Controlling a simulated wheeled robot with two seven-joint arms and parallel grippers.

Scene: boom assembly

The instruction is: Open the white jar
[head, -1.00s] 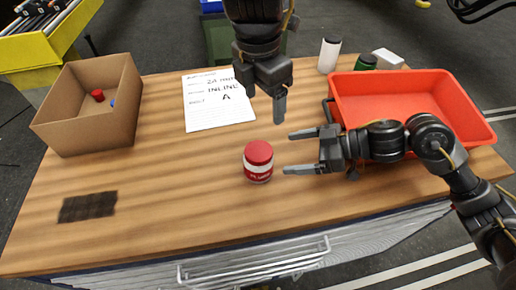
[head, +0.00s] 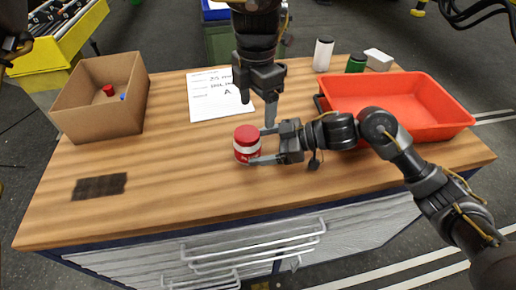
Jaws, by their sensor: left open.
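A small jar (head: 247,150) with a red lid and a white-banded red body stands upright on the wooden table. A white jar-like container (head: 323,57) with a dark cap stands upright at the table's back right. My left gripper (head: 258,96) is open and empty, pointing down above the table, behind the red-lidded jar. My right gripper (head: 260,146) reaches in from the right with its fingers apart, at the right side of the red-lidded jar. Its near finger lies across the jar's lower front right. Whether the fingers touch the jar cannot be told.
A red tray (head: 440,130) sits at the right beside a green container (head: 356,63) and a white box (head: 379,58). A cardboard box (head: 100,115) holds small parts at the left. A printed sheet (head: 207,108) lies behind the jar; a dark patch (head: 100,187) is front left.

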